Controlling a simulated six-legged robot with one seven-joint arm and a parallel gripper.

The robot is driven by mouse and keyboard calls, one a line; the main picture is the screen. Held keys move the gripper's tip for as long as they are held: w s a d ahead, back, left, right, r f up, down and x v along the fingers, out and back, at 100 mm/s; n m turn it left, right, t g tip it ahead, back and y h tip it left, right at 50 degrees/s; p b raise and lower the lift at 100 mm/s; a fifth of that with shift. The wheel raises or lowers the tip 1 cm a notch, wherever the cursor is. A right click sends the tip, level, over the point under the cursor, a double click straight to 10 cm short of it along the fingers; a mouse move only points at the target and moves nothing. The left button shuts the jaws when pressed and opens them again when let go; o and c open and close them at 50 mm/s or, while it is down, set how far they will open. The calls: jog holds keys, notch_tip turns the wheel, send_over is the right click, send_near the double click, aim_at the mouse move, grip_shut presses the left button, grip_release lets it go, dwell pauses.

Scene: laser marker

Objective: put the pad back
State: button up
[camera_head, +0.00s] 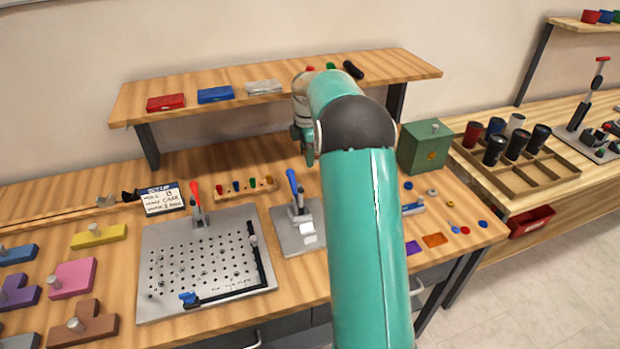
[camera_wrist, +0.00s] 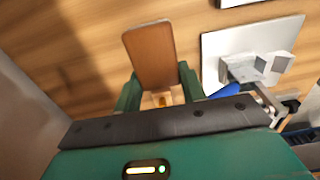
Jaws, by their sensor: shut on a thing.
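My gripper (camera_wrist: 160,92) is shut on a flat brown pad (camera_wrist: 150,50) in the wrist view. The pad juts out beyond the green fingers, and a small tan part shows between them. The pad is held above the wooden table. In the head view my gripper (camera_head: 306,148) is at the back of the table, just below the shelf, and the pad cannot be made out there. A grey plate with a blue-handled clamp (camera_head: 298,222) is in front of the gripper. It also shows at the right of the wrist view (camera_wrist: 255,60).
A perforated plate (camera_head: 160,240) with a red-handled clamp stands left. A wooden shelf (camera_head: 225,103) carries red, blue and grey blocks above. A green box (camera_head: 425,148) stands right, with an orange tile (camera_head: 435,240) and small discs nearby. Coloured shaped blocks (camera_head: 72,278) lie far left.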

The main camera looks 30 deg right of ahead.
aim_at(307, 183)
notch_tip(307, 183, down, 3)
jog(key=shift+w+f, duration=0.1)
jog(key=shift+f, duration=2.7)
jog(key=shift+f, duration=0.1)
jog(key=o, duration=1.2)
notch_tip(307, 183, up, 12)
jog(key=shift+r, duration=0.1)
